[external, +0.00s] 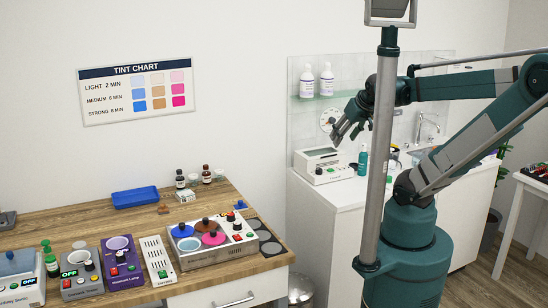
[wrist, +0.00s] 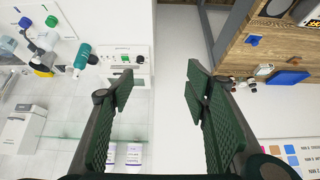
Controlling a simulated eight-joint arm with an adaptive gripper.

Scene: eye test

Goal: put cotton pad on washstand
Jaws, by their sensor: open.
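The washstand (external: 340,192) is the white counter on the right in the external view, with a sink and tap at its far end; its white top (wrist: 112,22) also shows at upper left in the wrist view. My gripper (external: 345,136) hangs above its left part, over a white device. In the wrist view my gripper (wrist: 160,85) has its two dark green fingers wide apart with nothing between them. I cannot make out a cotton pad for certain in either view.
The white device (external: 321,166) and a teal bottle (external: 362,161) stand on the washstand. Two bottles stand on a glass shelf (external: 340,96) above. The wooden bench (external: 80,220) at left holds a blue tray (external: 135,197), small bottles and several devices. The washstand's front left top is clear.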

